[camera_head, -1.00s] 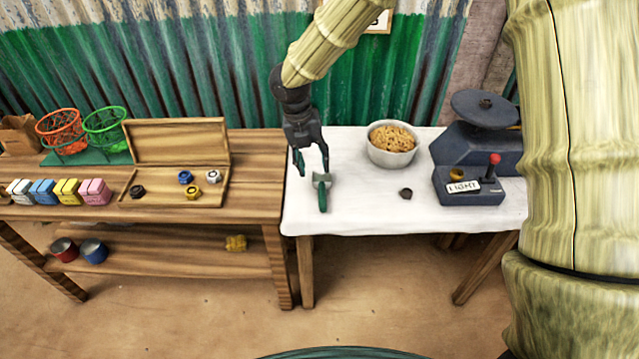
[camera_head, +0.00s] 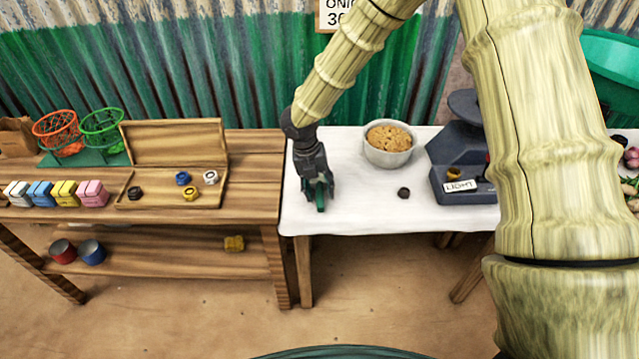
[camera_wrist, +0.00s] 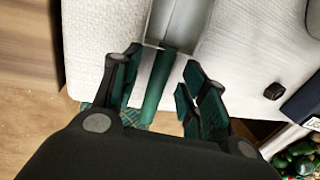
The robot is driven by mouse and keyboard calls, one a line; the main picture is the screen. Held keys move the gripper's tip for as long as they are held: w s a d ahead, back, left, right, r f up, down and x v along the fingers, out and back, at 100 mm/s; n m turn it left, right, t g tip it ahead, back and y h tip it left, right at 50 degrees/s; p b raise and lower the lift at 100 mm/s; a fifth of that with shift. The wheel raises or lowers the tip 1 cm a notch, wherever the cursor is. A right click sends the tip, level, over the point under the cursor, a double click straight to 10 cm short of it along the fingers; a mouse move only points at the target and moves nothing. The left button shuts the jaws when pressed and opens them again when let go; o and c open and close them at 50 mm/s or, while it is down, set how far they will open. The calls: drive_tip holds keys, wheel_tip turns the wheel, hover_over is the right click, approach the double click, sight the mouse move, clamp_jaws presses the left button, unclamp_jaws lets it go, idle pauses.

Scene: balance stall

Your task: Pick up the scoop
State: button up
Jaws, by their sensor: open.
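The scoop lies on the white-clothed table, with a green handle (camera_wrist: 160,84) and a grey metal head (camera_wrist: 178,24) in the wrist view. My gripper (camera_wrist: 157,84) is open, with one finger on each side of the handle and gaps showing between. In the head view, my gripper (camera_head: 318,196) is down at the left part of the white table. There it hides most of the scoop, and only a bit of green handle (camera_head: 320,204) shows between the fingers.
A metal bowl (camera_head: 388,157) of brown food and a small dark weight (camera_head: 403,193) stand right of my gripper. A dark scale (camera_head: 455,165) is further right. The wooden table (camera_head: 250,185) with an open box (camera_head: 150,203) is at left. White cloth is free around the scoop.

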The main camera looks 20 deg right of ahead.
drive_tip(key=shift+f, duration=0.3)
clamp_jaws()
drive_tip(key=shift+r, duration=0.1)
